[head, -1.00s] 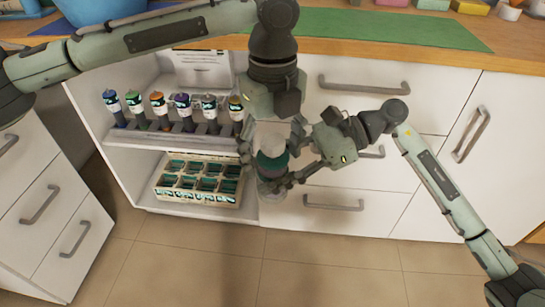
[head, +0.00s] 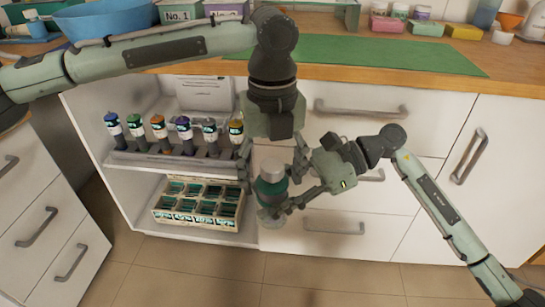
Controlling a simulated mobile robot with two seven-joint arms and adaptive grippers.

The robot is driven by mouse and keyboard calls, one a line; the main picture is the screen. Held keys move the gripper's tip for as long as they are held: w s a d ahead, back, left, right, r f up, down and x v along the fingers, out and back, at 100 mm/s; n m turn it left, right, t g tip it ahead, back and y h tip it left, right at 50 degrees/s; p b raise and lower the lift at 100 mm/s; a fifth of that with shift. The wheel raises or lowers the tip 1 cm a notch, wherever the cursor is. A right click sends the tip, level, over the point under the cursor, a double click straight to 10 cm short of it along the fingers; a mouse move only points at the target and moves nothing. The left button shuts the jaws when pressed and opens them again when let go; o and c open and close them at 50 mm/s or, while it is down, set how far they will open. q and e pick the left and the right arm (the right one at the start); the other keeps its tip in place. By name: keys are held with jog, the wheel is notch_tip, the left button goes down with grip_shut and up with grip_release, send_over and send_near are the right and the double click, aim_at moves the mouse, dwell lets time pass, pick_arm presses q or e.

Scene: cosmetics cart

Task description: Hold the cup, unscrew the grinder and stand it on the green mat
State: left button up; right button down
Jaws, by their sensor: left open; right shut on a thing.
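The grinder (head: 271,185) has a dark green band and a pale grey top. It stands roughly upright in the air on a clear cup (head: 269,216), in front of the white drawers. My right gripper (head: 284,200) comes in from the right and is shut on the lower part, which looks like the cup. Its fingers hide part of it. My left gripper (head: 271,160) points down from above and is open, its fingers on either side of the grinder's top. I cannot tell whether they touch it. The green mat (head: 390,52) lies on the wooden counter, with its visible part bare.
An open shelf at left holds a rack (head: 170,158) of several coloured bottles, with a divided box (head: 200,204) below. A blue bowl (head: 105,20) stands on the counter at left. Small boxes and jars, such as a yellow block (head: 463,32), stand at the back right.

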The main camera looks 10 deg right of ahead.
pick_arm(q)
jog(key=shift+f, duration=1.2)
jog(key=c, duration=1.2)
jog(key=n, duration=0.3)
jog(key=o, duration=1.3)
jog(key=shift+c, duration=0.2)
